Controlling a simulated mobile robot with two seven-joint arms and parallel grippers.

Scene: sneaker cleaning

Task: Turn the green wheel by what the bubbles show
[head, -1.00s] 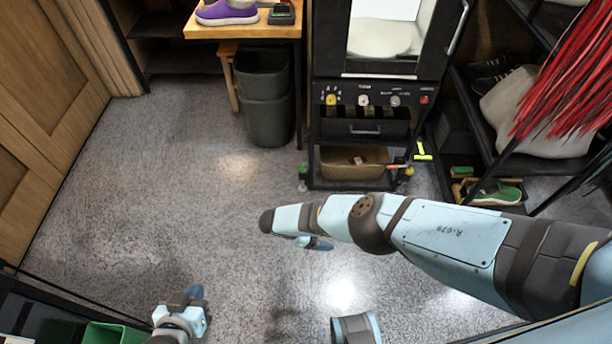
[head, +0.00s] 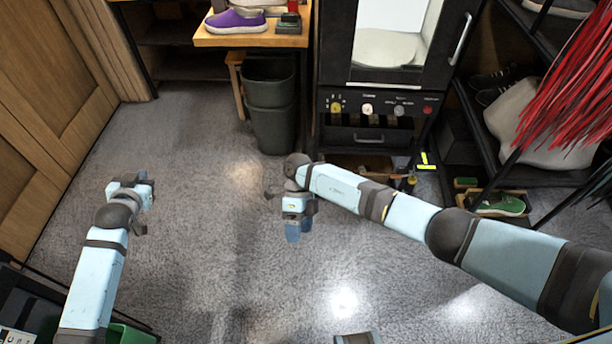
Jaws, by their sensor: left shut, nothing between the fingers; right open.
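No green wheel can be made out clearly, and no bubbles can be told in the head view. The black cabinet machine (head: 345,75) stands at the back with a glass-front chamber and a row of knobs: yellow (head: 336,107), white (head: 367,109), grey (head: 399,110) and red (head: 428,110). My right gripper (head: 293,232) is open and empty, pointing down over the floor in front of the machine. My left gripper (head: 140,195) is shut and empty, over the floor at left, far from the machine.
Grey bins (head: 270,110) stand left of the machine beside a wooden bench (head: 250,40) with a purple sneaker (head: 236,21). A shoe rack with a green sneaker (head: 500,205) and red strands (head: 565,95) is at right. The middle floor is clear.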

